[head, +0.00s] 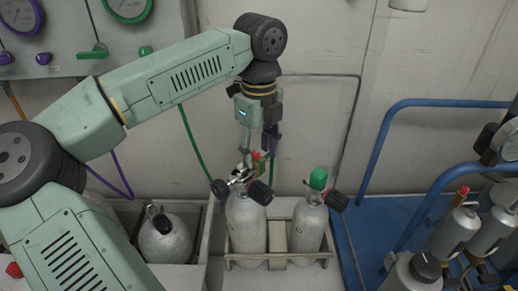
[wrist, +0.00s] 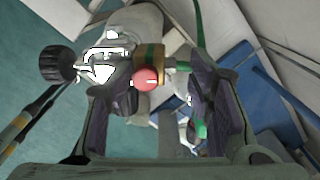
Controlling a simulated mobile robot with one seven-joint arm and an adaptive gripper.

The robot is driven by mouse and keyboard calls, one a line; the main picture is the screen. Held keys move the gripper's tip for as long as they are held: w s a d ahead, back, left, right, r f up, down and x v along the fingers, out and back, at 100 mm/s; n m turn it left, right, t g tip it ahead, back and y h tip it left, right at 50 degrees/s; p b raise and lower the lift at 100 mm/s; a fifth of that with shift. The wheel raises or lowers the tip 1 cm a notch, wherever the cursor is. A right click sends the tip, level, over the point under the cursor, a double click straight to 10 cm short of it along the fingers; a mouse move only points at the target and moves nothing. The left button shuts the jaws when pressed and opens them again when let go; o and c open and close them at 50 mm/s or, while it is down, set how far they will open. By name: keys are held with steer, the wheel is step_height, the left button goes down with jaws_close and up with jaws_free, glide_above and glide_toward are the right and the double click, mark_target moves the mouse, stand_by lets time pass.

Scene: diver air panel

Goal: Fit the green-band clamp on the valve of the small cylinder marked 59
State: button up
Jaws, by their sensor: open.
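My gripper (head: 259,150) points down over the middle cylinder (head: 247,222), and its jaws are open. In the wrist view the fingers (wrist: 152,85) stand on either side of the clamp (wrist: 150,56), which has a brass body, a green band and a round red knob. The clamp also shows in the head view (head: 257,158), small and partly hidden by the fingers. It sits right against the chrome valve (wrist: 106,64) of this cylinder, which has black knobs. I cannot tell whether it is fully seated. No number is legible on the cylinder.
A cylinder with a green cap (head: 318,179) shares the wooden rack (head: 278,261). Another cylinder (head: 165,240) sits in a crate at left. A green hose (head: 190,140) runs down from the gauge panel (head: 75,65). A blue-railed frame (head: 368,170) and more cylinders stand at right.

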step_height(320, 180, up, 12)
stand_by(0.6)
